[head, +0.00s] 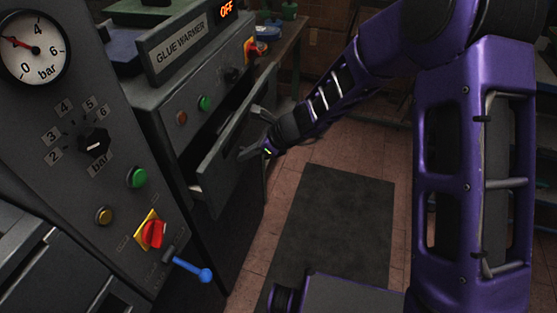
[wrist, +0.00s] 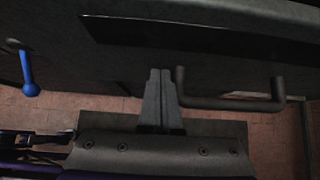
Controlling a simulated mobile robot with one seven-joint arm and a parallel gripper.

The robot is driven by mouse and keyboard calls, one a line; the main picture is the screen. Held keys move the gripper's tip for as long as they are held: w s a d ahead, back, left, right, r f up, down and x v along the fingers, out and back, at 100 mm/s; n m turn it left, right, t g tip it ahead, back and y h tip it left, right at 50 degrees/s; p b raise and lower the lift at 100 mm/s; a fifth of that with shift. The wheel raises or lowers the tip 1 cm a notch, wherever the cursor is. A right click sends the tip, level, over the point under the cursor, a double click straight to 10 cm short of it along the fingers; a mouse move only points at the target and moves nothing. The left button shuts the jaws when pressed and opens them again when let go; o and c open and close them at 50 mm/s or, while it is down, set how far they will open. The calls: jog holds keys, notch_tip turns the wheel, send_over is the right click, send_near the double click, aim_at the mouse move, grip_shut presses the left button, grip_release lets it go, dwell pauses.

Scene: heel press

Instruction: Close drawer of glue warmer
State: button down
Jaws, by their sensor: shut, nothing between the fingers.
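The glue warmer (head: 179,50) is a dark grey cabinet with a name plate and a lit "OFF" display. Its drawer (head: 222,172) stands pulled out, with a dark gap behind the front panel. The drawer has a bar handle (wrist: 230,104), right of my fingers in the wrist view. My gripper (head: 246,153) is shut and empty, its fingertips at the drawer's front face beside the handle. In the wrist view the closed fingers (wrist: 160,75) point at the drawer front; I cannot tell whether they touch it.
A press panel (head: 75,130) with a gauge, dial, buttons and red switch stands at the left. A blue-knobbed lever (head: 203,274) sticks out from it below the drawer. A dark mat (head: 335,235) lies on the clear tiled floor. A bench with small items stands behind.

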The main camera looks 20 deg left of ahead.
jog(key=a+p, duration=0.1)
jog(key=a, duration=0.5)
jog(key=shift+w+a, duration=0.15)
jog(key=shift+a+r, duration=0.1)
jog(key=shift+a, duration=0.05)
